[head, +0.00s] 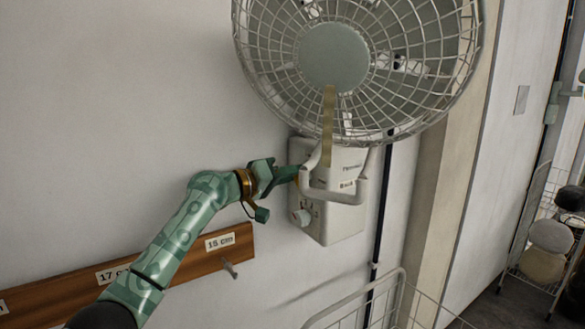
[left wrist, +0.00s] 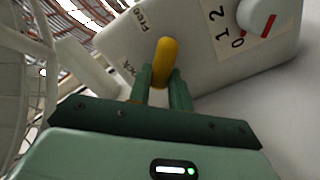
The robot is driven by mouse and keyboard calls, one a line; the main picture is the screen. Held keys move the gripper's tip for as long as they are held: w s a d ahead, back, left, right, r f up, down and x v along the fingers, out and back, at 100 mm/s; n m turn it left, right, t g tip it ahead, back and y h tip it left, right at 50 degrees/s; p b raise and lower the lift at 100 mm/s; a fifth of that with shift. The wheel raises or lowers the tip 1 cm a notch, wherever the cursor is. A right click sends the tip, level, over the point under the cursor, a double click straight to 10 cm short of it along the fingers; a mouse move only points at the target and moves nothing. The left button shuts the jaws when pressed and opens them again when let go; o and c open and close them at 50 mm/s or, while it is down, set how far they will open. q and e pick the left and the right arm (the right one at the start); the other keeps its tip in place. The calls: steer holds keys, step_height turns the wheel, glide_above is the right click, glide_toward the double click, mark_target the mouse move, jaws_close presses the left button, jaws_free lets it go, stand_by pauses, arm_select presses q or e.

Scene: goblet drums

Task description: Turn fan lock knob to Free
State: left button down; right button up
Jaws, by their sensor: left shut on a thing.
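The wall fan (head: 345,140) has a white box under its round wire cage. In the left wrist view, a yellow knob (left wrist: 164,58) sticks out from the side of this box (left wrist: 185,40). The word "Free" is printed above and left of the knob, and a partly hidden word ending in "ck" is lower left. My left gripper (left wrist: 164,88) is shut on the knob, one dark green finger on each side. In the head view, my left gripper (head: 288,173) reaches the box's left side, where the knob is mostly hidden. Which word the knob points to is unclear. My right gripper is not in view.
A white dial (left wrist: 262,14) with a red mark and numbers 0, 1, 2 sits beside the knob on the same box. A wooden rail (head: 170,262) with length labels and a wire rack (head: 400,300) are below.

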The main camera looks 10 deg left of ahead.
arm_select(q)
steer(key=n, duration=0.5)
steer(key=f+n, duration=0.1)
steer(key=n, duration=0.2)
steer(key=shift+w+a+p, duration=0.15)
steer(key=shift+a+p, duration=0.05)
steer(key=shift+p, duration=0.15)
steer(key=shift+f+n, duration=0.1)
steer(key=shift+n, duration=0.3)
steer(key=c, duration=1.3)
jaws_free()
steer(key=shift+c, duration=0.2)
steer(key=shift+o, duration=0.3)
steer(key=shift+a, duration=0.2)
